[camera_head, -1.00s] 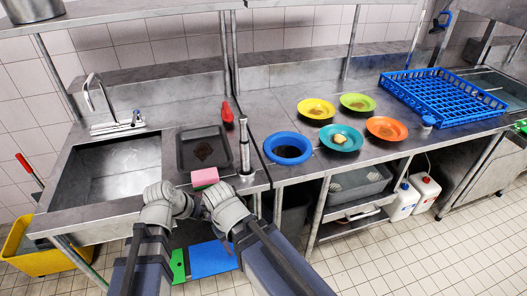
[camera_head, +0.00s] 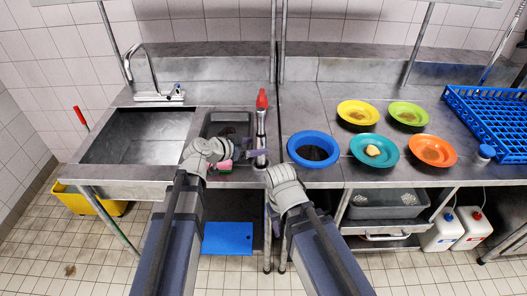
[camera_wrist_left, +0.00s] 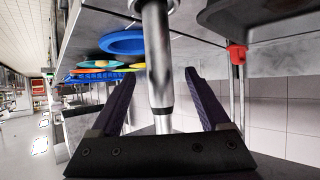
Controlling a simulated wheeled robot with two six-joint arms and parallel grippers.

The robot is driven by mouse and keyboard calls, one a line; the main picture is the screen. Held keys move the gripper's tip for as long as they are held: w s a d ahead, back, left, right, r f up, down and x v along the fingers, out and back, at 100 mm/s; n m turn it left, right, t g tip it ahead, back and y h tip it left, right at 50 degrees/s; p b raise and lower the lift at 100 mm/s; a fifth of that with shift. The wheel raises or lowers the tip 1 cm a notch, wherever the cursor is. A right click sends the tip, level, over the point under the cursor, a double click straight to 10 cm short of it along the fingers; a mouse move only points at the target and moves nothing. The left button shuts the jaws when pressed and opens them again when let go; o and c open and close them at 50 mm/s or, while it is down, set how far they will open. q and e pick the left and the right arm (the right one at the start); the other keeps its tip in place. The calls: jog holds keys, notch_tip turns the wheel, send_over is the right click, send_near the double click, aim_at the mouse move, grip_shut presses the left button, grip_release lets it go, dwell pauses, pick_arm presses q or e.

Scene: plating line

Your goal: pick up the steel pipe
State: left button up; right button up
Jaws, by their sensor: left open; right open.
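The steel pipe (camera_head: 261,135) stands upright near the counter's front edge, between the dark tray and the blue ring. My left gripper (camera_head: 250,148) is open, coming in from the left with its purple fingers at the pipe. In the left wrist view the pipe (camera_wrist_left: 156,55) runs between the two spread fingers of the left gripper (camera_wrist_left: 160,76); I see no clear grip on it. My right gripper (camera_head: 274,172) is low in front of the counter edge, just right of the pipe's foot; its fingertips are mostly hidden.
The sink (camera_head: 140,137) is left and the dark tray (camera_head: 210,124) is behind my left gripper. A pink sponge (camera_head: 225,166) lies close to it. A red-topped thing (camera_head: 262,98) lines up behind the pipe. The blue ring (camera_head: 313,149) and plates are right.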

aim_at(257, 147)
pick_arm(q)
jog(key=shift+x, duration=1)
jog(key=shift+w+d+f+b, duration=0.3)
jog(key=shift+f+b, duration=0.05)
jog(key=shift+b, duration=0.25)
jog(key=b+x, duration=0.2)
jog(key=x, duration=0.2)
jog(key=shift+f, duration=0.15)
jog(key=shift+c, duration=0.5)
grip_shut()
